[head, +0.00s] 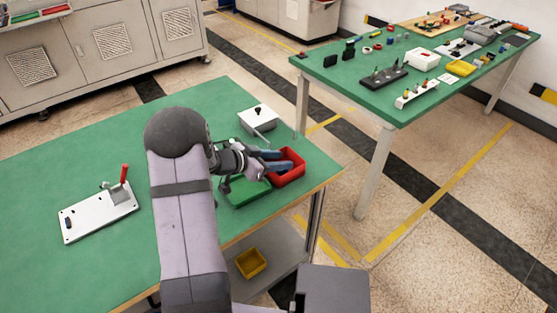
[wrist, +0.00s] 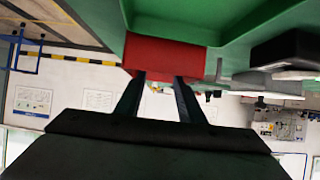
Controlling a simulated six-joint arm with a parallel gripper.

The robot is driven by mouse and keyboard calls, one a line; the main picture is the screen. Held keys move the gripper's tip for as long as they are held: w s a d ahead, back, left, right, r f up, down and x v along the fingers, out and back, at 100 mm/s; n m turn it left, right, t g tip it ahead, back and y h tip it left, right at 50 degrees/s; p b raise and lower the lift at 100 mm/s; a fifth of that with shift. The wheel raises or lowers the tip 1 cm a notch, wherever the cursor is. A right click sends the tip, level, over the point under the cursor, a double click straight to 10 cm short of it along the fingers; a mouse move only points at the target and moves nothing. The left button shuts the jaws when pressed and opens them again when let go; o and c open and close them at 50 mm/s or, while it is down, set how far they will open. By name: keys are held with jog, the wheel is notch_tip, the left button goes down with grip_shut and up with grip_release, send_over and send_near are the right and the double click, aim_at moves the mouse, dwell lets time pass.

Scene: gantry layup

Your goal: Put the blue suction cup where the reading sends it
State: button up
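I do not see a blue suction cup in either view. My gripper (head: 277,160) points right, over the green tray and the near red bin (head: 295,176). Its two fingers are apart with an empty gap between them in the wrist view (wrist: 158,82). The red bin also shows just beyond the fingertips there (wrist: 165,54); whether they touch it I cannot tell. The green tray (head: 247,194) sits left of the red bin, partly hidden by my arm. A white box-like device (head: 258,122) with a black knob stands behind; no reading is legible.
A white plate with a red-handled clamp (head: 98,213) lies on the left of the green table (head: 60,175). A yellow bin (head: 250,263) is on the shelf below. A second green table (head: 345,75) with many small parts stands at the back right, across a floor gap.

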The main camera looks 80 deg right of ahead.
jog(key=shift+r, duration=0.55)
jog(key=v, duration=1.2)
jog(key=shift+a, duration=0.1)
